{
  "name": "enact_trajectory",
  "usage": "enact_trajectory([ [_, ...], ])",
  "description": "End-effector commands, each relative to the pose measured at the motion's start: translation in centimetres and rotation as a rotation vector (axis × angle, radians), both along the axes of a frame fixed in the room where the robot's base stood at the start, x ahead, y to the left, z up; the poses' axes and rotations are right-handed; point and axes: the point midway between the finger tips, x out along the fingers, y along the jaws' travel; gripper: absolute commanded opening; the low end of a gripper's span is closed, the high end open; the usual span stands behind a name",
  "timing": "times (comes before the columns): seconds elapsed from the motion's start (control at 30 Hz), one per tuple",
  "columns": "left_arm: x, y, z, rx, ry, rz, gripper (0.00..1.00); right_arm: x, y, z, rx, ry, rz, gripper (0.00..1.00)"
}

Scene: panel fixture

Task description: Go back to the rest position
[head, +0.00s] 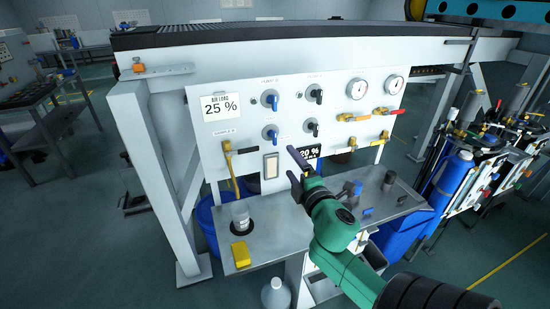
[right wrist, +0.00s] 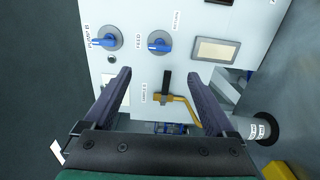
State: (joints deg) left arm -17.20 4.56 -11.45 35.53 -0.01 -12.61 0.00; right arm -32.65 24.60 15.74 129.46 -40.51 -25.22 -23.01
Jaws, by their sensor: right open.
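My right gripper (head: 298,163) is in front of the lower middle of the white panel (head: 240,138), its green arm coming in from the lower right. In the right wrist view its two dark fingers (right wrist: 159,74) are spread apart with nothing held between them. A small valve with a dark handle and yellow pipe (right wrist: 180,100) shows on the panel beyond the fingers; I see no contact with it. In the head view this yellow pipe (head: 229,160) is left of the gripper. My left gripper is in neither view.
The panel carries blue knobs (head: 270,101), black knobs, two gauges (head: 358,89) and red and yellow lever valves (head: 345,117). Blue cylinders (head: 455,172) stand at right.

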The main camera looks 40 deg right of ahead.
Motion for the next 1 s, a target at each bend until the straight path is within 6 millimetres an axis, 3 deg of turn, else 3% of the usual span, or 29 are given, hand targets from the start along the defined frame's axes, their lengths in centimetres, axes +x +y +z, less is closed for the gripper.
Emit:
enact_trajectory([
  [0.27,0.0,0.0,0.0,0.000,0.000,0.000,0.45,-0.1,-0.1,-0.5,0.033,0.006,-0.012,0.90],
  [0.37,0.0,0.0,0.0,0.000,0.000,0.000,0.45,-1.1,-0.3,-3.8,0.253,0.058,-0.103,0.90],
  [0.43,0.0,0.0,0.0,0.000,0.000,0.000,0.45,-2.6,0.3,-8.1,0.499,0.139,-0.204,0.90],
  [0.5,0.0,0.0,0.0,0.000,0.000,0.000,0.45,-4.4,2.1,-12.4,0.723,0.239,-0.301,0.90],
  [0.6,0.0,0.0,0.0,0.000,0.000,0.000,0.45,-6.8,5.4,-16.8,0.956,0.381,-0.406,0.90],
  [0.7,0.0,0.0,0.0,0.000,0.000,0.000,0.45,-9.2,9.0,-19.7,1.123,0.518,-0.485,0.90],
  [0.9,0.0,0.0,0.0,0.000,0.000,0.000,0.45,-14.1,16.2,-22.8,1.352,0.797,-0.603,0.90],
  [1.0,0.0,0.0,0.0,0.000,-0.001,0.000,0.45,-13.7,16.5,-26.7,1.352,0.829,-0.629,0.90],
])
